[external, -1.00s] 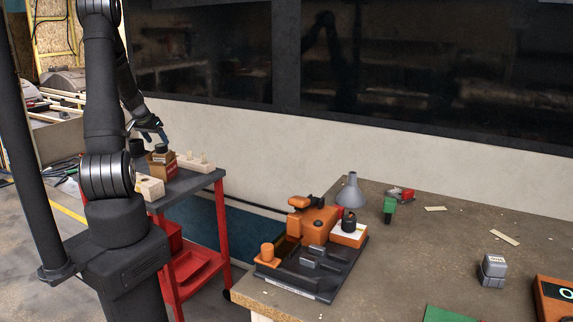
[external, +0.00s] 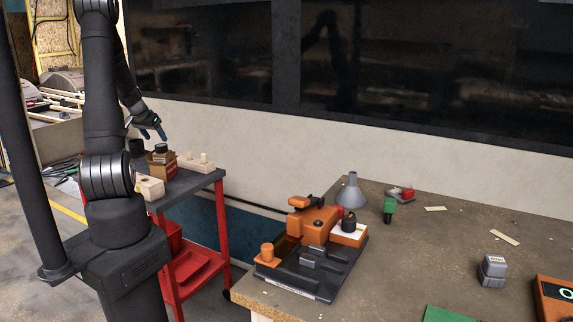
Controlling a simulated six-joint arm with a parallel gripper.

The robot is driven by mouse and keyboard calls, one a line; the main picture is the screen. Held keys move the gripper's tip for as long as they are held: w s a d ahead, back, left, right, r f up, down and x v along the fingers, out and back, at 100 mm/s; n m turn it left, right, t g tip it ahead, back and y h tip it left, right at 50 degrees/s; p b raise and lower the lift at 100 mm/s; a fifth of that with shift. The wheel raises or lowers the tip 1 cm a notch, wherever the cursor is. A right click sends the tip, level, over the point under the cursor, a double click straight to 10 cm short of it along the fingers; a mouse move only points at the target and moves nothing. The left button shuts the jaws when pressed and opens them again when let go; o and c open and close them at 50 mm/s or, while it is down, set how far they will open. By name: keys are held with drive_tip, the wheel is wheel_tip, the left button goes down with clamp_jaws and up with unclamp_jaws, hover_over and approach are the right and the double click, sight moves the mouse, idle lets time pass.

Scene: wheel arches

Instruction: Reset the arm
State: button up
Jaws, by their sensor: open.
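My gripper (external: 152,135) is open, with its fingers pointing down above the red cart (external: 208,179). It hangs over or close to a small brown box with a dark round piece on top (external: 162,158). No object shows between the fingers, though the view is small. My arm stands upright at the left and bends down toward the cart.
Pale wooden blocks (external: 150,188) and a pale pegged block (external: 197,163) lie on the cart. The workbench (external: 410,240) at right bears an orange and black fixture (external: 312,245), a grey funnel (external: 351,190), a green piece (external: 389,207) and a grey block (external: 493,268). The bench's middle is mostly clear.

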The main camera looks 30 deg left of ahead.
sight(160, 145)
drive_tip(key=x, duration=0.5)
drive_tip(key=shift+w+f, duration=0.1)
drive_tip(key=shift+f, duration=0.15)
wheel_tip(160, 145, up, 5)
drive_tip(key=shift+f, duration=0.1)
drive_tip(key=d+r, duration=0.7)
drive_tip(key=d, duration=0.5)
drive_tip(key=w+d+r+m+h, duration=0.25)
drive_tip(key=w+d+m, duration=0.25)
drive_tip(key=w+d, duration=1.3)
drive_tip(key=w+d+m+h, duration=0.1)
drive_tip(key=d+m, duration=0.1)
drive_tip(key=d, duration=1.2)
drive_tip(key=w+d+m+g+h, duration=0.1)
drive_tip(key=w+d+m+h, duration=0.1)
drive_tip(key=d, duration=1.3)
drive_tip(key=shift+w+m, duration=0.25)
drive_tip(key=shift+m, duration=0.55)
